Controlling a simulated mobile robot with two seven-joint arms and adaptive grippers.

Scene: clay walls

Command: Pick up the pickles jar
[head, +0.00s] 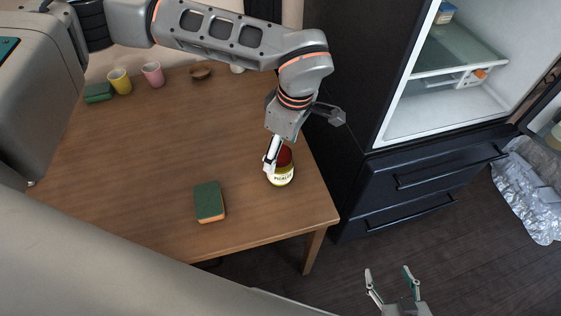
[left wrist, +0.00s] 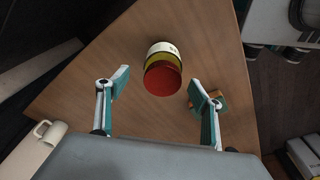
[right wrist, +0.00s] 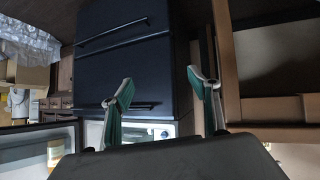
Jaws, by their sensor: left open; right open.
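The pickles jar (head: 281,177) stands upright near the right edge of the wooden table, with a red lid and a pale label. In the left wrist view the jar (left wrist: 162,76) lies ahead of and between the spread fingers, touching neither. My left gripper (head: 272,158) is open at the jar, and its finger and wrist hide part of the jar in the head view. In the left wrist view the left gripper (left wrist: 160,90) is empty. My right gripper (head: 390,276) is open and empty, low and away from the table; it also shows in the right wrist view (right wrist: 162,82).
A green and orange sponge (head: 209,202) lies on the table (head: 150,150) left of the jar. Another sponge (head: 98,92), a yellow cup (head: 120,81), a pink cup (head: 153,74) and a brown bowl (head: 201,73) stand at the back. The open fridge (head: 440,100) is to the right.

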